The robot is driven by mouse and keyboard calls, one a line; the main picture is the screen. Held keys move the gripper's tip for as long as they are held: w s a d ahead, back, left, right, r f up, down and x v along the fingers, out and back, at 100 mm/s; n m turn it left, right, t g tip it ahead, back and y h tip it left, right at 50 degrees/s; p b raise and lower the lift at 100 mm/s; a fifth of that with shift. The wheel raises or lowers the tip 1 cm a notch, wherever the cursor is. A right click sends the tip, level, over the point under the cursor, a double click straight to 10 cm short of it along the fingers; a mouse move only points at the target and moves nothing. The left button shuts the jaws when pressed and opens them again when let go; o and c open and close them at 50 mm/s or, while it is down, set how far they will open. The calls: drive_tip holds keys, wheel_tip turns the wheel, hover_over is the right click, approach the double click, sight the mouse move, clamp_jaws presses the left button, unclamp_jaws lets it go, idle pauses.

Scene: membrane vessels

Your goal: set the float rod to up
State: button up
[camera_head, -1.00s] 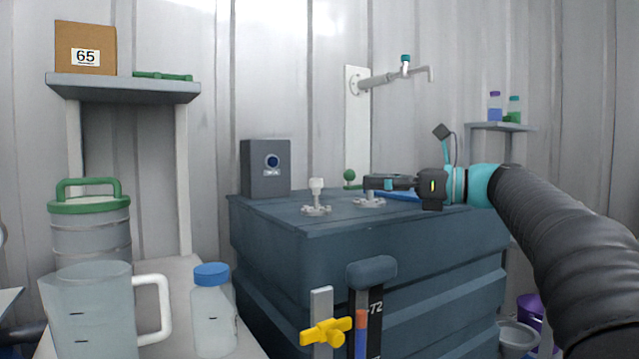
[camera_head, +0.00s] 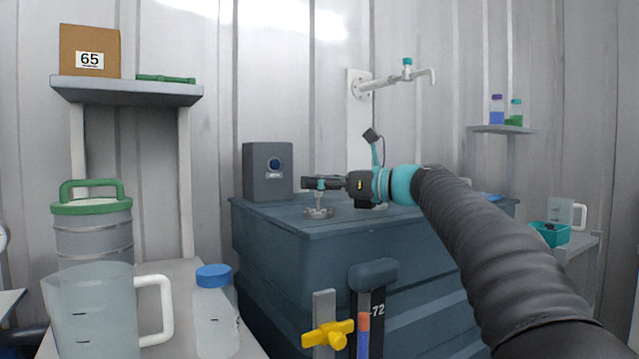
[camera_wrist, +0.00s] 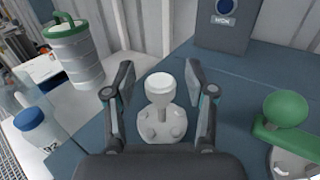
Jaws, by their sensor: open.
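A short rod with a white cap stands upright in a bolted grey flange (camera_head: 318,211) on top of the dark blue tank (camera_head: 300,223). In the wrist view the white cap (camera_wrist: 159,82) lies between my gripper's two fingers. My gripper (camera_head: 312,184) is open, with a finger on either side of the cap. I see gaps on both sides, so it does not appear to grip. A green ball on a green lever (camera_wrist: 287,112) stands on a second flange to the right in the wrist view. My arm hides most of it in the head view.
A grey box with a round blue dial (camera_head: 268,171) stands at the tank's back left. A yellow valve handle (camera_head: 328,334) and a level gauge (camera_head: 372,305) are on the tank's front. A green-lidded canister (camera_head: 92,225), jug and bottle stand at left.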

clamp_jaws()
drive_tip(key=shift+r, duration=0.1)
wheel_tip(320, 180, up, 5)
drive_tip(key=p, duration=0.7)
drive_tip(key=shift+r+p, duration=0.2)
drive_tip(key=shift+p, duration=0.1)
unclamp_jaws()
drive_tip(key=shift+r, duration=0.1)
drive_tip(key=shift+d, duration=0.1)
